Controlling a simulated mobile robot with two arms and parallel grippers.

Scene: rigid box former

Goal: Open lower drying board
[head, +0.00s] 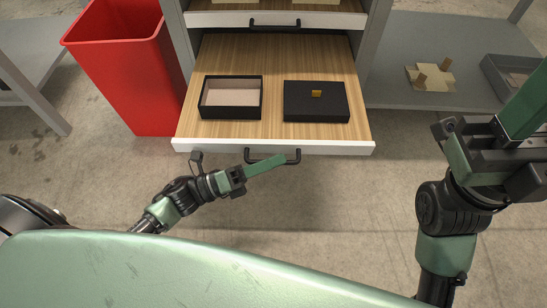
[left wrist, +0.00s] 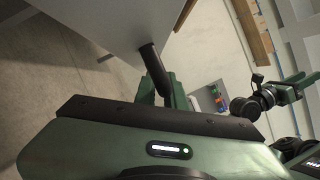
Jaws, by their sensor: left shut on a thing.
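The lower drying board (head: 275,60) is a wooden shelf with a white front, pulled out towards me. Its black handle (head: 290,157) is on the front edge. My left gripper (head: 277,160) is shut on this handle. In the left wrist view the dark handle (left wrist: 153,68) stands between the green fingers (left wrist: 163,88). On the board lie an open black box (head: 231,97) with a pale inside and a black lid (head: 316,101) with a small gold tab. My right gripper (head: 523,110) is raised at the right, away from the board; its jaw gap is not clear.
The upper board (head: 230,19) with its own handle is directly above and behind. A red bin (head: 118,75) stands left of the drawer unit. A grey table (head: 410,40) at the right holds cardboard with wooden blocks (head: 430,77) and a grey tray (head: 507,75). The floor in front is clear.

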